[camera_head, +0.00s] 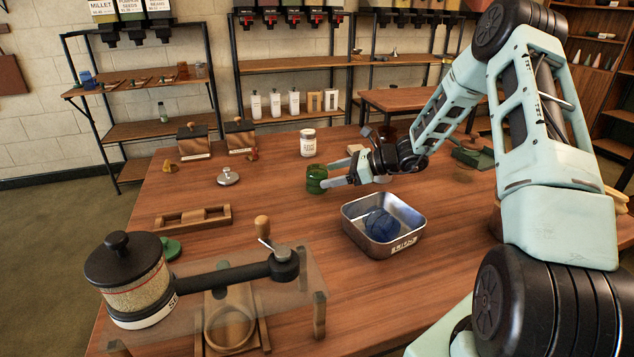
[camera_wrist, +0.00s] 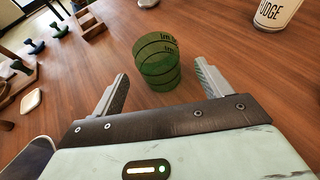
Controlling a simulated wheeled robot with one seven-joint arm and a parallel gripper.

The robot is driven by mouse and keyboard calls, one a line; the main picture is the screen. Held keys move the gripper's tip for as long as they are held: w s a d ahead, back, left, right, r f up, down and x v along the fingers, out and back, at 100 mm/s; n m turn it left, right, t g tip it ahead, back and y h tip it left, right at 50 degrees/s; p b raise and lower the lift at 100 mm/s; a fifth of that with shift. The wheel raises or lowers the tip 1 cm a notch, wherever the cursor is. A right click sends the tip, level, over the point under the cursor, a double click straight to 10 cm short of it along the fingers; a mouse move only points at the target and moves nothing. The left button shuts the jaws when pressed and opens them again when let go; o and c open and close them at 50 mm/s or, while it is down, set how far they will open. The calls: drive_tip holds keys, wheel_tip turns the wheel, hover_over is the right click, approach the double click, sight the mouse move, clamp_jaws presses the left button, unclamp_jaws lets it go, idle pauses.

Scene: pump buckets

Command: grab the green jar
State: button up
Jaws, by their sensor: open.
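The green jar (camera_head: 316,179) stands upright on the wooden table, a little left of the table's middle. It is a short, see-through green cylinder with dark rings, and it also shows in the wrist view (camera_wrist: 155,60). My gripper (camera_head: 331,175) is at the jar's right side in the head view, low over the table. In the wrist view my open gripper (camera_wrist: 160,82) has its two fingers apart, with the jar ahead, lined up with the gap between them.
A metal tray (camera_head: 365,237) with a blue item (camera_head: 382,224) stands in front of my gripper. A white labelled jar (camera_head: 308,143) stands behind the green jar. A grain dispenser (camera_head: 127,280) stands front left.

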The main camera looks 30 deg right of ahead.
sight(317, 178)
drive_tip(key=x, duration=0.5)
drive_tip(key=shift+a+f, duration=0.15)
drive_tip(key=c, duration=1.2)
